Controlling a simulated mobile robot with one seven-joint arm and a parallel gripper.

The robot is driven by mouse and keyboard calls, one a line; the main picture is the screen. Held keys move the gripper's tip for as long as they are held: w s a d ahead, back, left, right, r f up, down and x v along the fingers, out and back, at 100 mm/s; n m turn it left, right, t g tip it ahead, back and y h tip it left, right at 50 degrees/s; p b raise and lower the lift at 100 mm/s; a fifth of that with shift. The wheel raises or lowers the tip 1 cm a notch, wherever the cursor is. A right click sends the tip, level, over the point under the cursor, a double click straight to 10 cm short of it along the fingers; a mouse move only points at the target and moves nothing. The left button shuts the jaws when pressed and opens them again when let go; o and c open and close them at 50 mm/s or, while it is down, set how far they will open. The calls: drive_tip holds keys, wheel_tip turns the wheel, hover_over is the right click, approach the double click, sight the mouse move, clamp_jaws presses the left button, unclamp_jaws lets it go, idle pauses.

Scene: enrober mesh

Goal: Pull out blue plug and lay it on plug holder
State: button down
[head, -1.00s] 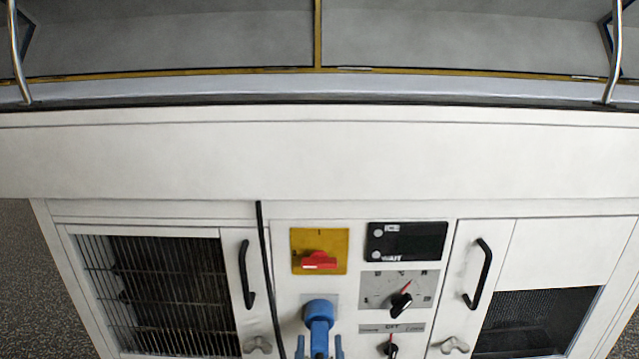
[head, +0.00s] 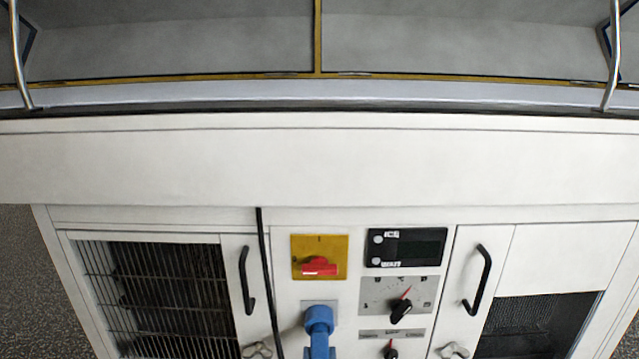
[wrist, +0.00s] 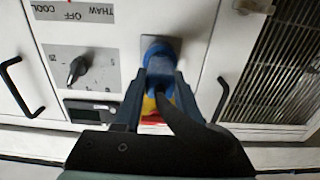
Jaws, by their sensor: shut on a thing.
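The blue plug (head: 318,322) sits at its light plate on the white front panel, below the red and yellow switch. Its lower part runs out of the head view at the bottom edge. In the wrist view, the plug (wrist: 160,52) is at the upper middle, against the panel plate. My gripper (wrist: 162,80) has its fingers on either side of the plug's body and is shut on it. A thick black cable-like piece (wrist: 188,118) runs between the fingers. I cannot make out a plug holder in either view.
A red and yellow switch (head: 319,262), a black display (head: 406,247) and a rotary knob (head: 401,310) are close by. A black cable (head: 266,270) hangs left of the plug. Door handles (head: 247,281) (head: 478,279) stick out on both sides. The cabinet top overhangs above.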

drive_tip(key=shift+s+r+p, duration=0.2)
drive_tip(key=shift+s+p, duration=0.75)
drive_tip(key=shift+s, duration=1.45)
